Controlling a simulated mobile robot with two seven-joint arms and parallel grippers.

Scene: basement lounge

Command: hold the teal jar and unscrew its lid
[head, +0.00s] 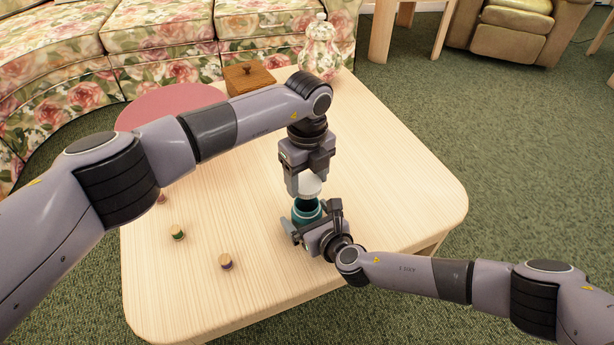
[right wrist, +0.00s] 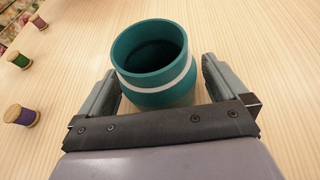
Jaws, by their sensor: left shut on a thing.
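The teal jar (head: 304,212) stands upright on the light wooden table. Its mouth is open and dark inside, and a white band circles it in the right wrist view (right wrist: 152,82). My left gripper (head: 308,178) points down above the jar, shut on the white lid (head: 311,186), which is clear of the jar. My right gripper (head: 314,222) is low at the table with one finger on each side of the jar. In the right wrist view its fingers (right wrist: 160,85) are spread, with a slim gap showing beside the jar.
A wooden box (head: 249,78), a floral lidded vase (head: 320,48) and a pink round thing (head: 165,105) are at the back. The table's right side is clear.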

